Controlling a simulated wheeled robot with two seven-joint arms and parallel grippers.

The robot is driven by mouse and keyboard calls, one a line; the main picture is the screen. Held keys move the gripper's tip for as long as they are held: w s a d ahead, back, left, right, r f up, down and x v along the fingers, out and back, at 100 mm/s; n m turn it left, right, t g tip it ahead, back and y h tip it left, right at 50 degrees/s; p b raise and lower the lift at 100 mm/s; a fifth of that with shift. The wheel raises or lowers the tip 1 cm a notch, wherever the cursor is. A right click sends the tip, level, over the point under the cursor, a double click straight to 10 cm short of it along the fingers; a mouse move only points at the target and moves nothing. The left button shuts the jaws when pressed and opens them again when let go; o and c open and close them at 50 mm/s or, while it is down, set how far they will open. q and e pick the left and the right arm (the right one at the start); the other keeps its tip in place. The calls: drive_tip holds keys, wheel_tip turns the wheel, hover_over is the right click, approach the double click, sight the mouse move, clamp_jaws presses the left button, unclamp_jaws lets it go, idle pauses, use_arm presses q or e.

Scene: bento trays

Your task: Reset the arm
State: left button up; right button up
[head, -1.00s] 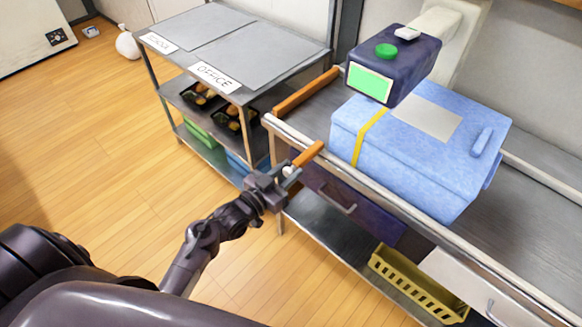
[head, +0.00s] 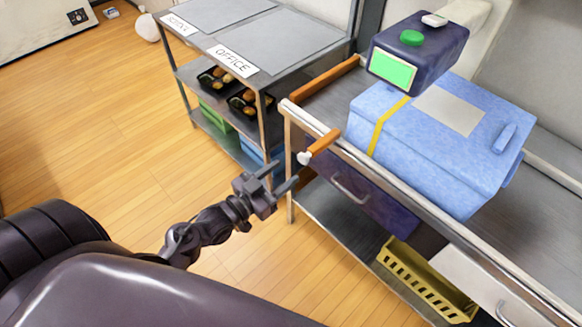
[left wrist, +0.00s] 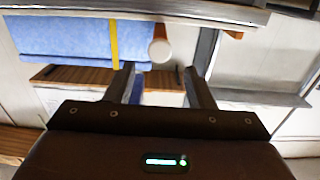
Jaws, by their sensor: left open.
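My left gripper (head: 282,178) is open and empty in the head view, in the air in front of the metal counter's near left corner. Its two fingers are apart, with an orange-handled lever (head: 322,143) with a white knob just beyond them. In the left wrist view the fingers (left wrist: 167,80) also stand apart, with nothing held between them. The white round knob (left wrist: 160,51) shows beyond them there. My right gripper is out of view.
The counter (head: 320,106) carries a blue cooler box (head: 420,150) with a yellow strap and a dark device (head: 420,50) with a green screen. A shelf rack (head: 290,40) labelled OFFICE holds bento trays (head: 245,103). A yellow basket (head: 425,285) sits below. Wooden floor (head: 110,130) is clear at left.

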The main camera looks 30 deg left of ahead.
use_arm(q)
drive_tip(key=shift+s+a, duration=0.1)
drive_tip(key=shift+s, duration=0.2)
drive_tip(key=s+d+f+n+g+y, duration=0.15)
drive_tip(key=s+f+g, duration=0.3)
drive_tip(key=f, duration=1.05)
drive_tip(key=s+f+n+g+y, duration=0.1)
drive_tip(key=s+f+g+y, duration=0.3)
drive_tip(key=f, duration=1.1)
drive_tip(key=s+f+g, duration=0.2)
drive_tip(key=s+f, duration=0.3)
drive_tip(key=s, duration=0.3)
drive_tip(key=s+f+g, duration=0.3)
drive_tip(key=s+f, duration=0.3)
drive_tip(key=s, duration=0.3)
drive_tip(key=s+a+f+g, duration=0.1)
drive_tip(key=s+f+g, duration=0.1)
drive_tip(key=s+f, duration=0.3)
drive_tip(key=s+m, duration=0.1)
drive_tip(key=s, duration=0.2)
drive_tip(key=shift+s+f+y, duration=0.2)
drive_tip(key=shift+f+y, duration=0.1)
drive_tip(key=shift+y, duration=0.05)
drive_tip(key=shift+a+g, duration=0.15)
drive_tip(key=shift+g, duration=0.1)
